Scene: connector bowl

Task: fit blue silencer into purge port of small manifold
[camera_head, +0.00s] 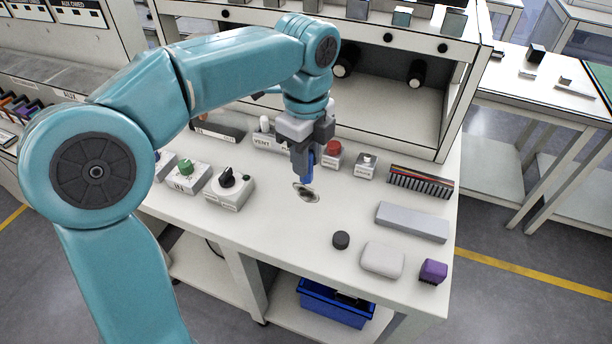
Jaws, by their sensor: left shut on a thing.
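My left gripper (303,168) points down over the middle of the white bench and is shut on a blue piece, the blue silencer (309,165). The fingers hide part of the silencer. Just below it is a small shiny metal dish (306,193) on the bench; I cannot tell whether the silencer touches it. A block marked VENT with a white top piece (264,132) stands behind and left of the gripper. I cannot tell which block is the small manifold, and no purge port can be made out. My right gripper is not in view.
A green-knobbed block (186,176) and a black-knobbed block (230,188) stand left. A red-topped block (333,153) is close right of the gripper. A grey bar (411,222), black cap (341,240), white case (382,260) and purple block (433,271) lie at front right.

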